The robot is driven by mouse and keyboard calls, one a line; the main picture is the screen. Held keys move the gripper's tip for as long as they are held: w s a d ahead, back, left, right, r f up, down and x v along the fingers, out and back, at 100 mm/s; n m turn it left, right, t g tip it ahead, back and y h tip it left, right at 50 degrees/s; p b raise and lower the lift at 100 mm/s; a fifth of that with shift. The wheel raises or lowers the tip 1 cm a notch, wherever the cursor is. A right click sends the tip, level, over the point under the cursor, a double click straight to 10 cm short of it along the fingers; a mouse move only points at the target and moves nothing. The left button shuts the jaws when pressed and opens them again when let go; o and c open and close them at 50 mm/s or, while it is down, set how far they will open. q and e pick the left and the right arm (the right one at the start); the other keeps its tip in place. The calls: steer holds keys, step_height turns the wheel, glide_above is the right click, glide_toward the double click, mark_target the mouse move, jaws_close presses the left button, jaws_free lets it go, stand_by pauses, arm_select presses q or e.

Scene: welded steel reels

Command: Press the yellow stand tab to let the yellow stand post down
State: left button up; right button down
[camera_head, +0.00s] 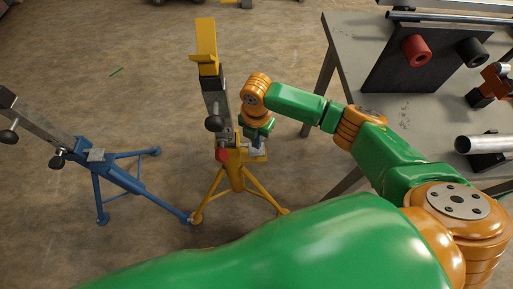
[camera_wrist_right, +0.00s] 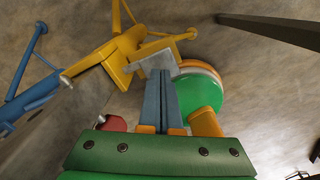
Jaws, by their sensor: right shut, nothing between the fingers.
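The yellow stand (camera_head: 236,178) stands on the floor on splayed legs. Its grey post (camera_head: 214,104) is raised, nearly upright, with a yellow cradle (camera_head: 206,42) on top. In the right wrist view a grey metal tab (camera_wrist_right: 143,60) sticks out from the yellow stand body (camera_wrist_right: 113,62). My right gripper (camera_head: 257,148) is shut and empty, low beside the post on its right. In the wrist view its fingertips (camera_wrist_right: 160,74) meet the tab's edge; I cannot tell whether they press on it. In the head view the gripper mostly hides the tab. My left gripper is out of view.
A blue stand (camera_head: 115,178) with a tilted post is close on the left. A red knob (camera_head: 222,155) sits on the yellow stand near my gripper. A grey table (camera_head: 350,50) with reel parts is on the right. Floor behind the stand is mostly clear.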

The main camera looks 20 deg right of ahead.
steer(key=shift+f, duration=0.15)
stand_by(0.3)
steer(key=shift+f+b, duration=0.95)
steer(key=shift+f, duration=0.3)
steer(key=shift+r, duration=0.1)
stand_by(0.8)
step_height(320, 180, up, 9)
steer(key=p, duration=1)
stand_by(0.3)
